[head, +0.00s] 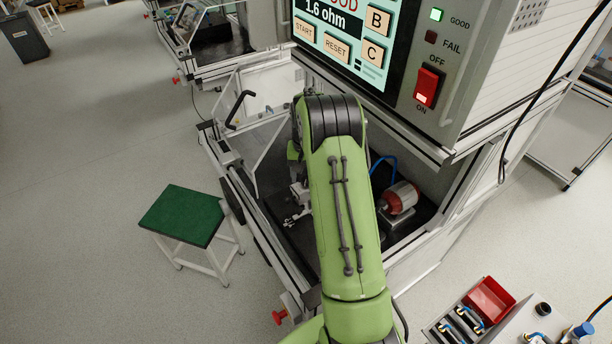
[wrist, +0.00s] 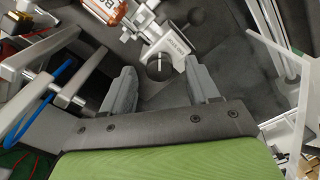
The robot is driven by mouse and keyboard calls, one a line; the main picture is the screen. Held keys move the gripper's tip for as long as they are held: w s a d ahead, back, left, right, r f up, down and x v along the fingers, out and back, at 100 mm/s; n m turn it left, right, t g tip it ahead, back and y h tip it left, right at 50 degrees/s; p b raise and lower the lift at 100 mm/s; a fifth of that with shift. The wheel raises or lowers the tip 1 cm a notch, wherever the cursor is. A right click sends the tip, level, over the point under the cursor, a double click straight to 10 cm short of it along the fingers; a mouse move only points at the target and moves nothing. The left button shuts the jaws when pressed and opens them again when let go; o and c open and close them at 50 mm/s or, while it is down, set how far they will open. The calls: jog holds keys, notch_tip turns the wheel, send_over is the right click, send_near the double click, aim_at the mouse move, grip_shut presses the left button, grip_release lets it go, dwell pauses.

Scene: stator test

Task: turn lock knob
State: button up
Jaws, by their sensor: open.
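The lock knob (wrist: 159,68) is a dark round knob with a pale line across its face. In the wrist view it lies beside a light block with lettering (wrist: 177,48). My gripper (wrist: 160,75) is open, with one grey finger on each side of the knob in the picture. No contact with the knob can be made out. In the head view my green arm reaches into the test station, and I cannot make out the knob there.
A black ball (wrist: 196,17) is near the knob. A metal bracket with a blue cable (wrist: 45,98) stands left. The screen cabinet (head: 445,118) overhangs the bay.

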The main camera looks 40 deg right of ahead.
jog(key=shift+f, duration=0.3)
jog(key=c, duration=1)
jog(key=shift+c, duration=0.2)
